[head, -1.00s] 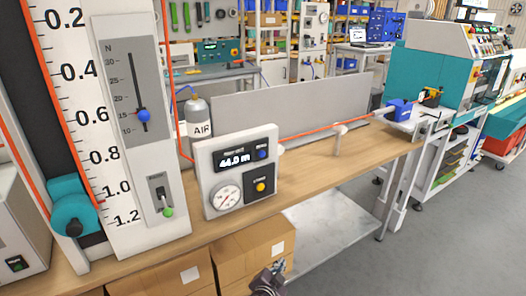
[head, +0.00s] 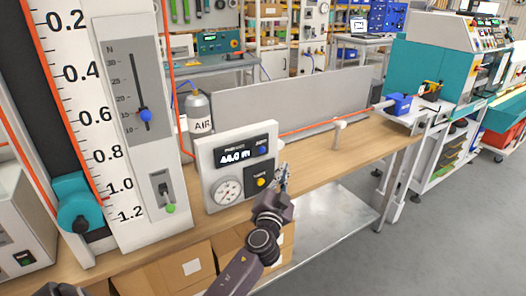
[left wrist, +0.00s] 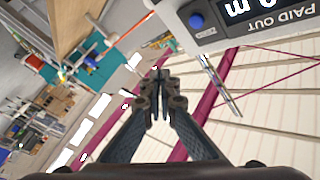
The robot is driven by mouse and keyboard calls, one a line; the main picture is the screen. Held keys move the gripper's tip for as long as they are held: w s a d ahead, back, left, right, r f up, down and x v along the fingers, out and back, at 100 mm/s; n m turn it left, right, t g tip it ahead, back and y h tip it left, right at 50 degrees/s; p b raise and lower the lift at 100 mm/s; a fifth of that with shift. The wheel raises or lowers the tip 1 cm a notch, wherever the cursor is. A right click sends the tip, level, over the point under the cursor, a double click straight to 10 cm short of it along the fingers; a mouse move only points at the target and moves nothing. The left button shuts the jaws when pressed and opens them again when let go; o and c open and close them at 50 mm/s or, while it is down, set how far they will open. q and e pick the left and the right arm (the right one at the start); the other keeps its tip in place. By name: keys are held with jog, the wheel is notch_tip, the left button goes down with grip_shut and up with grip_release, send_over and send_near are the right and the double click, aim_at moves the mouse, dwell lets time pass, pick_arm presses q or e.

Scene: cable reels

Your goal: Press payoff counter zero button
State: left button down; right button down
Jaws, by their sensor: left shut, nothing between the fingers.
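The payoff counter is a white box (head: 207,157) on the bench, with a black display reading about 44.0 m, a round gauge and a yellow button (head: 261,182). My left gripper (head: 283,174) is shut and empty, in front and to the right of the box, apart from the blue button. In the left wrist view the shut fingertips (left wrist: 160,78) point towards the box's side, with the blue button (left wrist: 196,21) above and right of them. My right gripper is not in view.
A tall scale panel (head: 150,130) with a slider and green-tipped switch stands left of the counter. A grey AIR bottle (head: 201,115) stands behind it. An orange cable (head: 308,128) runs right past a white post (head: 339,132). Cardboard boxes (head: 190,268) sit below the bench.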

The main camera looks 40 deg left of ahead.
aim_at(262, 150)
pick_arm(q)
jog(key=shift+a, duration=0.1)
jog(key=w+a, duration=0.3)
jog(key=a, duration=0.5)
jog(key=shift+w, duration=0.2)
jog(key=shift+b, duration=0.3)
dwell(1.0)
jog(key=shift+w+a, duration=0.15)
jog(key=shift+a, duration=0.2)
